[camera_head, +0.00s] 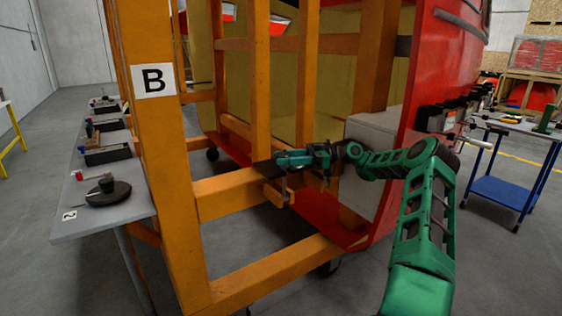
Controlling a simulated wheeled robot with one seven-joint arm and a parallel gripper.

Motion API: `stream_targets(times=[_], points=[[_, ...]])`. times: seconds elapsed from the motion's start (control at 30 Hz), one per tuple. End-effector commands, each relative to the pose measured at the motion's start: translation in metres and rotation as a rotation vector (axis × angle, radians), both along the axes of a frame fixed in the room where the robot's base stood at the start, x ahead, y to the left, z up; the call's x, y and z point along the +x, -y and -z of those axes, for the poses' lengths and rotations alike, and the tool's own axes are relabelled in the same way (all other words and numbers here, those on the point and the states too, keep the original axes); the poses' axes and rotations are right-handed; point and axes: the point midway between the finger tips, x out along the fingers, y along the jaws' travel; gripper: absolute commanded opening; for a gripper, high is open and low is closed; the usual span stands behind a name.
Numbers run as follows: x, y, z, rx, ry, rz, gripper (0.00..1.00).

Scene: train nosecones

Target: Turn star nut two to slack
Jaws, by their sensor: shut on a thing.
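My gripper (284,161) is at the orange frame's lower crossbeam, in the middle of the view. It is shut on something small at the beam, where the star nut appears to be. The nut itself is hidden by the jaws or too small to make out, and I cannot read its number or tell how far it is turned. A dark plate (265,171) lies on the beam just left of the jaws. Small wooden blocks (276,194) hang at the beam below my gripper.
An orange timber frame (152,140) marked B stands around the red nosecone (426,75). A grey bench (101,212) with trays and a dark round base is at left. A blue trolley (498,192) stands at right. Open floor lies in front.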

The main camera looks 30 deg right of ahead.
Motion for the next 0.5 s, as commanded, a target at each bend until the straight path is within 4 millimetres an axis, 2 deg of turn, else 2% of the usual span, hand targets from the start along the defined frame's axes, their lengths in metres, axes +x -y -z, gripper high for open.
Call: stream_targets(times=[0.17, 0.2, 0.27, 0.5], points=[[0.0017, 0.0042, 0.0007, -0.001, -0.003, 0.012, 0.17], [0.0017, 0.0042, 0.0007, -0.001, -0.003, 0.012, 0.44], [0.0017, 0.0039, 0.0006, -0.001, -0.003, 0.011, 0.58], [0.0009, 0.0016, 0.0001, -0.001, 0.0, 0.006, 0.58]])
